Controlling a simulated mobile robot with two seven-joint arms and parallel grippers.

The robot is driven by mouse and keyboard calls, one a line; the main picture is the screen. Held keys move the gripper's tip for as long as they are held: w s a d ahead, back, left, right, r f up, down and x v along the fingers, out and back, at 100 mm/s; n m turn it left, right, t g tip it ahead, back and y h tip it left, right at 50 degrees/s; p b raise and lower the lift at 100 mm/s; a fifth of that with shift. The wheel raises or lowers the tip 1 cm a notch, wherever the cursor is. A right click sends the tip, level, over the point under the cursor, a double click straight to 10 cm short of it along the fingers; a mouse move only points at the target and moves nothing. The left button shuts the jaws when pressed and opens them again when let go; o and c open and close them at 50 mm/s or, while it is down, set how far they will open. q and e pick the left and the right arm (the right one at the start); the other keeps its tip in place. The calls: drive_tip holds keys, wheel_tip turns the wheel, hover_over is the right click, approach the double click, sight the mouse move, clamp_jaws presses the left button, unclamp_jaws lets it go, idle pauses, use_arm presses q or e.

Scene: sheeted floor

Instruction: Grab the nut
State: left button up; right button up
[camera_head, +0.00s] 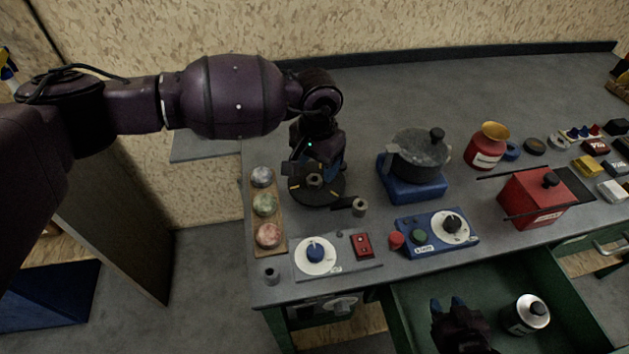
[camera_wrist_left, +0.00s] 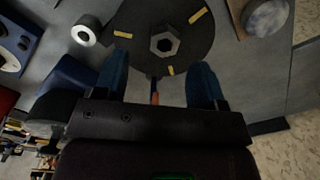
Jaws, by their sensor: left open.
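A grey hexagonal nut (camera_wrist_left: 164,43) with a dark hole lies on a round black disc (camera_wrist_left: 128,15) with yellow marks. In the head view the nut (camera_head: 315,180) is partly visible on the disc (camera_head: 326,199), below my left gripper. My left gripper (camera_head: 316,168) is open and empty. In the left wrist view its two blue fingers (camera_wrist_left: 176,80) are spread, with the nut ahead of and between their line, apart from them.
A grey hollow cylinder (camera_head: 360,207) stands right of the disc. A wooden tray (camera_head: 281,246) with three balls is at left. A dark pot (camera_head: 420,153) sits on a blue base (camera_head: 413,189). Dial panels line the front, and the green drawer (camera_head: 409,306) holds a canister (camera_head: 528,315).

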sight(314, 179)
use_arm(q)
drive_tip(key=f, duration=0.4)
drive_tip(key=shift+w+a+f+b, duration=0.15)
drive_tip(key=shift+a+f+b, duration=0.05)
drive_tip(key=shift+f+b, duration=0.15)
drive_tip(key=shift+r, duration=0.1)
drive_tip(key=c, duration=1)
drive_tip(key=shift+c, duration=0.2)
